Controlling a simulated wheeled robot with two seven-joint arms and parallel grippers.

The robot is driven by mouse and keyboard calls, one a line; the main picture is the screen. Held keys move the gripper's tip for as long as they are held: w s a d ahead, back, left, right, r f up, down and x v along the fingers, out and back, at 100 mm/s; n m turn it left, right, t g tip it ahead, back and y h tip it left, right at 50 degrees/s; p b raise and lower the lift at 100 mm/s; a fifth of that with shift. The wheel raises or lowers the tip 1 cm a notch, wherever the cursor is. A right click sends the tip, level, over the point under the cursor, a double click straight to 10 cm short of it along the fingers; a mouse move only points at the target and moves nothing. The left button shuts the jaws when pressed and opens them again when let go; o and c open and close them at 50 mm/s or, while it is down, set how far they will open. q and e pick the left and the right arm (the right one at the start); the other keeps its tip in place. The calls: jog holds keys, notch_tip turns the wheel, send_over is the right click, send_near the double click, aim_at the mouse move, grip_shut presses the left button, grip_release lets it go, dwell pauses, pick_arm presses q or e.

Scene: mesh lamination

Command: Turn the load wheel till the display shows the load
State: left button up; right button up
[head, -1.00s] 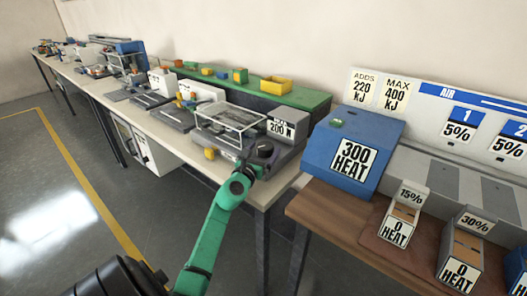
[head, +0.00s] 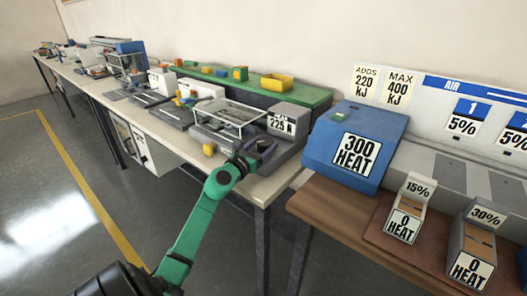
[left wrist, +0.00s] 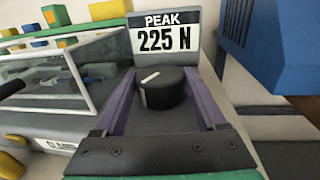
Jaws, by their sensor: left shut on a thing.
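The load wheel is a round black knob with a white mark (left wrist: 163,92), on the grey press at the near end of the bench; it also shows in the head view (head: 267,146). My left gripper (head: 254,155) is shut on it, with one purple finger at each side in the left wrist view (left wrist: 168,98). The white mark points left and slightly down. The display (left wrist: 165,36) behind the wheel reads "PEAK 225 N"; in the head view (head: 281,124) it also reads 225 N. My right gripper is out of view.
A clear-sided guard (head: 232,116) stands left of the wheel, with a yellow knob (head: 209,149) at its front. A blue "300 HEAT" box (head: 352,146) is on the brown table to the right. A gap separates the two tables.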

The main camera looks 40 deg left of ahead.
pick_arm(q)
jog(key=o, duration=1.3)
jog(key=s, duration=0.4)
jog(key=s+d+b, duration=0.1)
jog(key=s, duration=0.4)
jog(key=s+d, duration=0.1)
jog(key=s, duration=0.4)
jog(key=shift+s+d, duration=0.1)
jog(key=shift+s, duration=0.15)
